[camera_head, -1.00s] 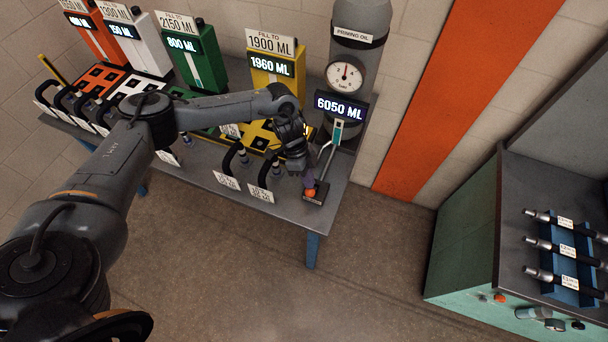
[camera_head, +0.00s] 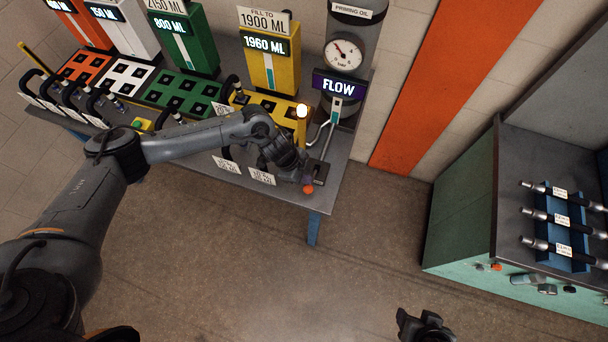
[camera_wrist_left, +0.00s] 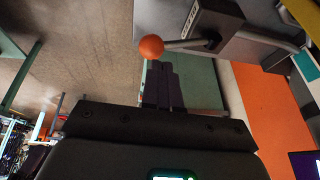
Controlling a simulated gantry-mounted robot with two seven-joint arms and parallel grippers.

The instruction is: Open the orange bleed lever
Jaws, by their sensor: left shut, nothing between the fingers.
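The orange bleed lever's ball knob (camera_head: 308,189) is at the front right corner of the bench. In the left wrist view the knob (camera_wrist_left: 151,46) sits on a grey rod running to a dark block (camera_wrist_left: 210,25), and points out past the bench edge. My left gripper (camera_head: 305,178) is shut and empty, close by the knob. In the left wrist view its fingers (camera_wrist_left: 160,82) end just below the knob; I cannot tell whether they touch it. My right gripper (camera_head: 425,325) shows dark at the bottom edge, far from the lever; its jaws are unclear.
The priming oil cylinder (camera_head: 352,25) has a gauge (camera_head: 343,53) and a display reading FLOW (camera_head: 338,86). A lit lamp (camera_head: 302,111) stands by the yellow unit (camera_head: 262,66). Black hose handles line the bench front. A green cabinet (camera_head: 465,205) stands right; the floor between is clear.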

